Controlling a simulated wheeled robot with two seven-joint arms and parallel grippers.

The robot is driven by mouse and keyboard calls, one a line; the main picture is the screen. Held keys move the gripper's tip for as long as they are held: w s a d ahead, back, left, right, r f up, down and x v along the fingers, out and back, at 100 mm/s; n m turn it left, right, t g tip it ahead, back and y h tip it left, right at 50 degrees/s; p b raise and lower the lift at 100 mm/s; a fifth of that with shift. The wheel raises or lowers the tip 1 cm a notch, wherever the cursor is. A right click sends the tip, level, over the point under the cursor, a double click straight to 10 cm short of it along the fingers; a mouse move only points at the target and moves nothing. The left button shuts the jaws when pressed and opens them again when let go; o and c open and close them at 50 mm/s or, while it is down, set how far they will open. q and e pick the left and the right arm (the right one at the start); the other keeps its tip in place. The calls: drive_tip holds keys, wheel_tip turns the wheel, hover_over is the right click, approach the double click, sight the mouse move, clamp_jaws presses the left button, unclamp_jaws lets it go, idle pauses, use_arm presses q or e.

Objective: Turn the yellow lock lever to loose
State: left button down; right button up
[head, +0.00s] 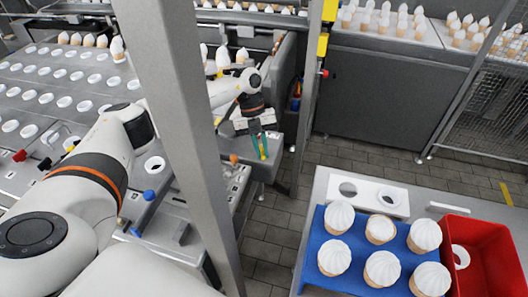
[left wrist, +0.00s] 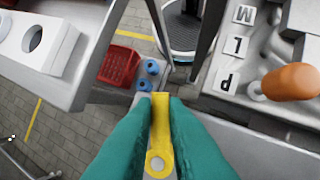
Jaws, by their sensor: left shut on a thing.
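The yellow lock lever (left wrist: 160,135) lies between the two teal fingers of my left gripper (left wrist: 160,112) in the left wrist view. It is a flat bar with a round, holed end toward the camera. The fingers are shut on it from both sides and hide its edges. In the head view my left gripper (head: 261,147) reaches past the grey post to the machine's side, with a strip of the yellow lever (head: 264,146) between its fingers. Any mark for loose cannot be made out. My right gripper is not in view.
An orange knob (left wrist: 290,82) and a plate lettered M, L and P (left wrist: 232,78) are close on the right in the wrist view. A grey post (head: 180,110) stands before my left arm. A blue tray of cones (head: 318,240) and a red crate (head: 490,250) stand right.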

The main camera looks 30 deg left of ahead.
use_arm(q)
drive_tip(key=shift+a+m+g+b, duration=0.2)
drive_tip(key=shift+m+b, duration=0.15)
drive_tip(key=shift+m, duration=0.25)
drive_tip(key=shift+a+m+g+b, duration=0.1)
drive_tip(key=shift+m+g+b, duration=0.1)
drive_tip(key=shift+m+b, duration=0.3)
drive_tip(key=shift+r+m+y, duration=0.1)
drive_tip(key=shift+m+y, duration=0.2)
drive_tip(key=c, duration=1.5)
unclamp_jaws()
drive_tip(key=shift+o, duration=0.2)
drive_tip(key=b+v, duration=0.3)
drive_tip(key=v, duration=0.9)
drive_tip(key=shift+s, duration=0.1)
